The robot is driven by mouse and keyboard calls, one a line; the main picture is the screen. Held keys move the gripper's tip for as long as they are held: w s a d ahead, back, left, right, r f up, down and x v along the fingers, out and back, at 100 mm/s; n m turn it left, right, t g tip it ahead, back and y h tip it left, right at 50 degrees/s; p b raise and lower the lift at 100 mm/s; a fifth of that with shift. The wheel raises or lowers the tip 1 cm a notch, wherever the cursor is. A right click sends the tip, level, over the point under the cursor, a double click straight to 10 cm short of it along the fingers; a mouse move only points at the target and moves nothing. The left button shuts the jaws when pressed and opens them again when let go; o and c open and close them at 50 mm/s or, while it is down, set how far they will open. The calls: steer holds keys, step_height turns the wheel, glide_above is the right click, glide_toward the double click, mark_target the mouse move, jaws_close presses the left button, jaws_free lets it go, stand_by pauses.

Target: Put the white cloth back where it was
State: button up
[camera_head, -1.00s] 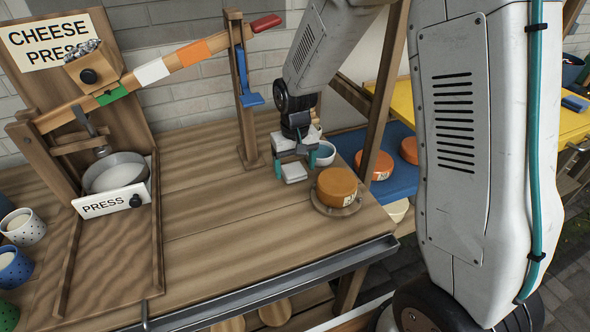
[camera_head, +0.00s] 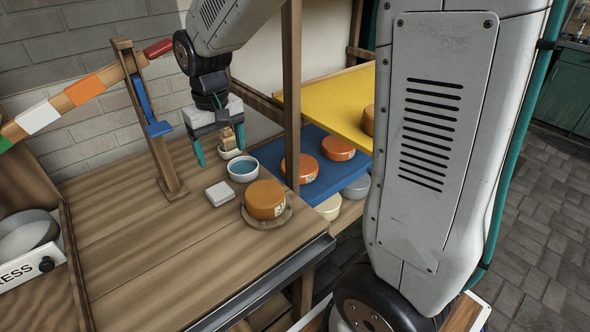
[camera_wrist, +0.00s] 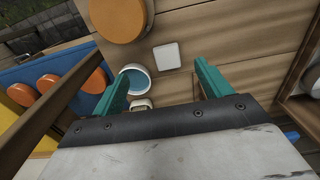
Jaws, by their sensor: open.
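The white cloth (camera_head: 220,193) is a small folded square lying flat on the wooden tabletop, left of an orange cheese wheel and in front of a bowl of blue liquid. It also shows in the wrist view (camera_wrist: 167,56), just beyond the fingertips. My gripper (camera_head: 219,151) is open and empty, above the table behind the cloth and apart from it. Its two teal fingers show in the wrist view (camera_wrist: 162,72), with nothing held between them.
The orange cheese wheel (camera_head: 265,198) sits on a round wooden board (camera_head: 283,216). The bowl (camera_head: 243,168) stands behind it, near a small cup with a wooden brush (camera_head: 229,140). A wooden post (camera_head: 291,90) and blue shelf (camera_head: 330,177) are right. The tabletop left of the cloth is clear.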

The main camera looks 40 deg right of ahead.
steer(key=s+d+r, duration=0.1)
steer(key=s+r, duration=0.2)
steer(key=s, duration=0.9)
steer(key=s+d+r+t, duration=0.1)
steer(key=s+r, duration=0.3)
steer(key=s, duration=0.9)
steer(key=shift+d, duration=0.3)
